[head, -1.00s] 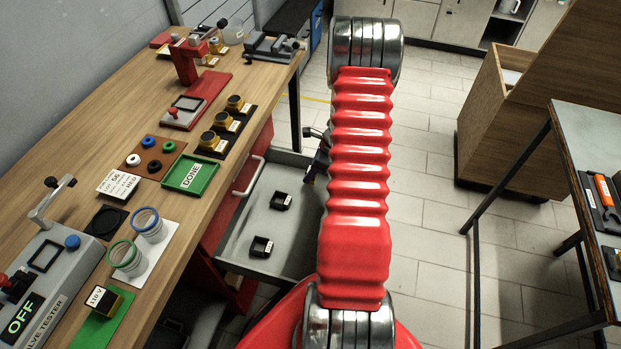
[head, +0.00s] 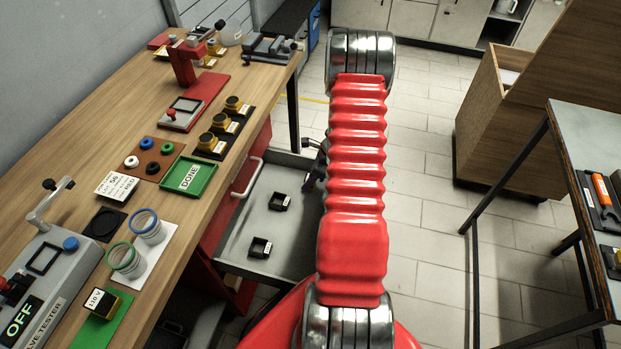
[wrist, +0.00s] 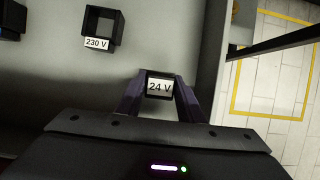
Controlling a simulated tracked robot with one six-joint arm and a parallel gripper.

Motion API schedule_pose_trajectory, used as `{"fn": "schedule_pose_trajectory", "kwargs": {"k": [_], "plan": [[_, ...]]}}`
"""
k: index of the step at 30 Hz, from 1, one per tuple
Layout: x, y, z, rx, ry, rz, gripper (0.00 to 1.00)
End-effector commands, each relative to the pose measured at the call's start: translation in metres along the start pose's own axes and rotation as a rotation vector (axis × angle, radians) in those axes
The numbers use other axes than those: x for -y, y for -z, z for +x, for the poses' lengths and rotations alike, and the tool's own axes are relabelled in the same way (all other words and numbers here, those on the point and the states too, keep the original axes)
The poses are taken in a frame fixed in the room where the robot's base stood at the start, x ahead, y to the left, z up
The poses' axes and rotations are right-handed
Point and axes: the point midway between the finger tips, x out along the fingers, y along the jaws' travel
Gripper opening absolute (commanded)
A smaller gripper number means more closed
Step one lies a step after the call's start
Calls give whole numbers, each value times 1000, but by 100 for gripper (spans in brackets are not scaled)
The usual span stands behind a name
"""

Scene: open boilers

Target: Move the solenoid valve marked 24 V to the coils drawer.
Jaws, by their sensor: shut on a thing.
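My gripper (wrist: 161,78) is shut on a small dark block with a white 24 V label (wrist: 160,88), seen in the wrist view. The grey coils drawer (head: 235,250) is pulled out from under the bench. The held part is over or inside this drawer, close to its side wall; I cannot tell whether it touches the floor. A square black coil marked 230 V (wrist: 103,27) lies in the drawer to the upper left of the held part. In the head view my gripper (head: 315,168) is mostly hidden behind my red arm.
Two black coils (head: 280,201) (head: 260,247) lie in the drawer, with bare floor around them. On the bench are a valve marked 110 V (head: 98,303), a green DONE tray (head: 207,175) and a valve tester (head: 40,275). A side table (head: 560,125) stands right.

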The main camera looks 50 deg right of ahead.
Motion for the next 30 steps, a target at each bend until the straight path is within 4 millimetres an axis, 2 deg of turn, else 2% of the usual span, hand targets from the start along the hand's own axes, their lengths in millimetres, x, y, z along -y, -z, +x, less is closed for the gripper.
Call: {"fn": "schedule_pose_trajectory", "kwargs": {"k": [1, 2, 9, 20, 26, 30], "plan": [[0, 0, 1, 0, 0, 0, 4], [0, 0, 1, 0, -1, 0, 35], [0, 0, 1, 0, -1, 0, 52], [0, -1, -2, 0, 0, 0, 53], [0, -1, -19, 1, 0, 0, 53], [1, -1, -38, 1, 3, 0, 53]]}}
